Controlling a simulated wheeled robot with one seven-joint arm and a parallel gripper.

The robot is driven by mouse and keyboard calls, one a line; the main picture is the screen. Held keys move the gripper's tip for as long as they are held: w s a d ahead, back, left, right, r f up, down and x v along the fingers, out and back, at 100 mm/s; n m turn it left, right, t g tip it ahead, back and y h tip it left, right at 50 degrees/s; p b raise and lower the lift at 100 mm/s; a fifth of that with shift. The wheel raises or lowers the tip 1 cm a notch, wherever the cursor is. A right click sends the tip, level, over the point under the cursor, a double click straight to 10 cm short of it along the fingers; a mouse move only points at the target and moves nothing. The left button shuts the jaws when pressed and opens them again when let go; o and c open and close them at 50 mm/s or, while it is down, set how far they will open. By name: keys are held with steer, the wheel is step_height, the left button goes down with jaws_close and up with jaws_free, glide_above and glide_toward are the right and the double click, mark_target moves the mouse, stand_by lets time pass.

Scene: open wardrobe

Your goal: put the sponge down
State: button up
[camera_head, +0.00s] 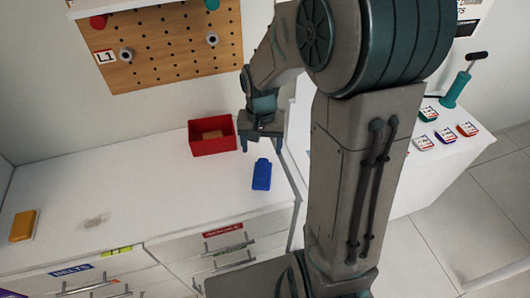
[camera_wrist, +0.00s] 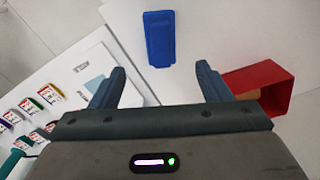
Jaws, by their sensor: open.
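My gripper (camera_head: 262,146) is open with nothing between its fingers, above the right end of the white countertop. Its two spread fingers also show in the wrist view (camera_wrist: 163,82). A tan, sponge-like block (camera_head: 212,134) lies inside the red open box (camera_head: 213,151), just left of my gripper. In the wrist view the block (camera_wrist: 242,82) shows partly, behind the right finger and inside the box (camera_wrist: 277,88). An orange-yellow block with a pale side (camera_head: 24,225) lies at the far left of the countertop. I cannot tell for certain which block is the sponge.
A blue object (camera_head: 262,174) lies on the countertop just in front of my gripper. A pegboard (camera_head: 165,45) hangs behind. Drawers (camera_head: 215,245) are below the front edge. At right, a white surface (camera_head: 415,195) holds several small labelled items and a teal-handled tool (camera_head: 456,90). The middle countertop is clear.

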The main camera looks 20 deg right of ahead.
steer(key=s+r+n+t, duration=0.3)
steer(key=s+r+n, duration=0.1)
steer(key=s+r, duration=0.7)
steer(key=s, duration=0.3)
stand_by(0.8)
